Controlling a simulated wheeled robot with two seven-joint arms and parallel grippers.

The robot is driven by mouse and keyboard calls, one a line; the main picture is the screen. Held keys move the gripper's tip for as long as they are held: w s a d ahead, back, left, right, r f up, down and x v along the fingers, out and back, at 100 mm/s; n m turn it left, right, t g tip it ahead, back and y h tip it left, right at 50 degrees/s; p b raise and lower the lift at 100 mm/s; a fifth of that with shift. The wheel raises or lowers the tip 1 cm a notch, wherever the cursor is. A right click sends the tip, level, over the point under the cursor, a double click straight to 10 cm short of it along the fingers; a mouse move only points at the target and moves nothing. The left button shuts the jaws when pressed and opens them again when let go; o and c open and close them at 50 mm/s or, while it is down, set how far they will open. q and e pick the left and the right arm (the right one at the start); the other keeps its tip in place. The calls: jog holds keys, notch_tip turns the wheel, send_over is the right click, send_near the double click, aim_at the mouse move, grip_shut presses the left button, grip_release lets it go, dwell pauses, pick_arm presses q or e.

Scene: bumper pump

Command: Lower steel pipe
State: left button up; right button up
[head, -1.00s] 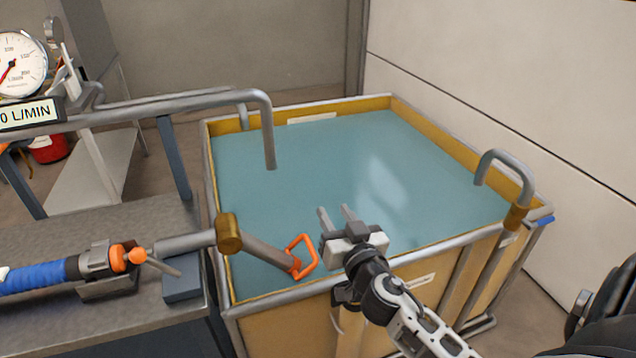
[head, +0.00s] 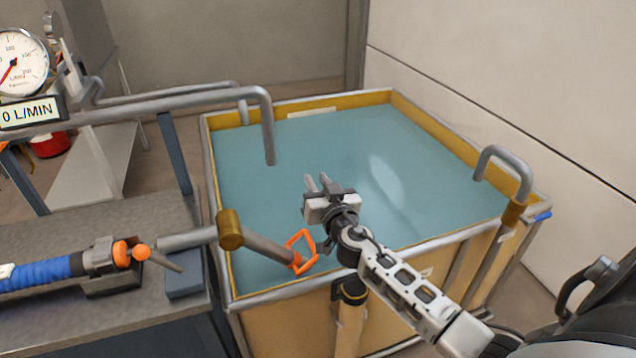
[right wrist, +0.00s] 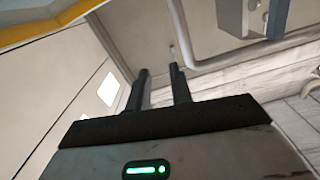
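The steel pipe (head: 265,247) runs from a brass joint (head: 230,230) at the bench end, over the tank's near left corner, and slopes down to the right. An orange loop handle (head: 302,251) is fixed at its far end. My right gripper (head: 317,182) is above the water, up and right of the handle, apart from it. Its two fingers are spread with nothing between them; they also show in the right wrist view (right wrist: 158,88). The pipe and handle cannot be made out in the right wrist view. My left gripper is not in view.
The tank (head: 447,240) of blue water has a raised rim. A bent grey pipe (head: 268,130) hangs over its left side and another hooked pipe (head: 508,160) stands at the right rim. A bench (head: 60,220) carries a blue hose (head: 45,275). The gauge display (head: 28,112) reads 0 L/MIN.

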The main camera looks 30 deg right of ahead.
grip_shut()
dwell(0.4)
dwell(0.7)
jog(key=shift+o, duration=2)
grip_release()
jog(key=shift+s, duration=0.1)
jog(key=b+v, duration=0.3)
jog(key=v, duration=1.2)
jog(key=shift+s+a, duration=0.2)
jog(key=shift+s, duration=0.15)
jog(key=shift+r, duration=0.1)
